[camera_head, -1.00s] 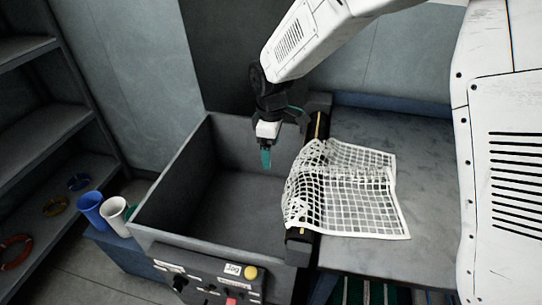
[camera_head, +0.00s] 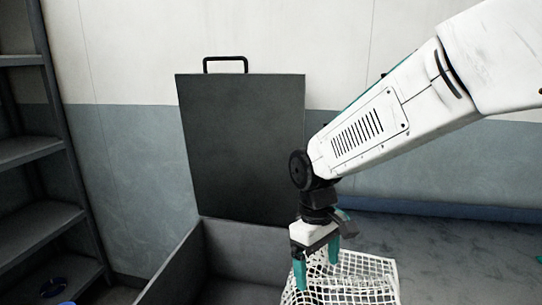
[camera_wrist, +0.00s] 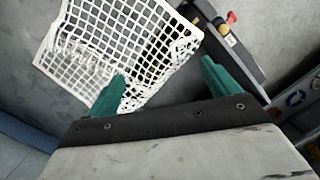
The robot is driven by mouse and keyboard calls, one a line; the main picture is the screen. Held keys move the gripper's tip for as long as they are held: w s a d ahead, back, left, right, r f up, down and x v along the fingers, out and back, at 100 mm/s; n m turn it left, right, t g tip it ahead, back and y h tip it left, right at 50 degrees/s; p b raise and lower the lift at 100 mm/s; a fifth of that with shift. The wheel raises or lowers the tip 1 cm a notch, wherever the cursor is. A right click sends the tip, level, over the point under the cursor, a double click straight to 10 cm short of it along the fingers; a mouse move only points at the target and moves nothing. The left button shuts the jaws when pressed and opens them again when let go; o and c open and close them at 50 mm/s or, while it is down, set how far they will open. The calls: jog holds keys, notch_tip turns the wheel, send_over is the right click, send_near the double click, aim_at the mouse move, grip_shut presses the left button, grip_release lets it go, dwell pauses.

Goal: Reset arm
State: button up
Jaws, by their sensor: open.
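My gripper (camera_head: 318,262) hangs pointing down near the right wall of the grey bin, with its teal fingers apart and nothing between them. In the wrist view my gripper (camera_wrist: 160,88) also shows its two fingers spread wide. The white net (camera_head: 350,278) lies behind and below the fingers, partly cut off by the lower picture edge. In the wrist view the net (camera_wrist: 95,40) lies draped and bunched on the grey surface, beyond the fingertips. I cannot tell how far the fingers are above it.
The open grey bin (camera_head: 172,268) stands at lower centre, with its dark lid (camera_head: 245,145) raised against the wall. Grey shelves (camera_head: 35,150) stand at the left. A control box (camera_wrist: 232,38) shows in the wrist view.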

jog(key=s+d+r+m+t, duration=0.1)
jog(key=s+d+r+m, duration=0.3)
jog(key=s+d, duration=0.4)
jog(key=s+d+r+m+t, duration=0.2)
jog(key=s+d+r+m, duration=0.2)
jog(key=s+d, duration=0.5)
jog(key=shift+s+r+m+y, duration=0.35)
jog(key=shift+s+r, duration=0.25)
jog(key=shift+s, duration=0.4)
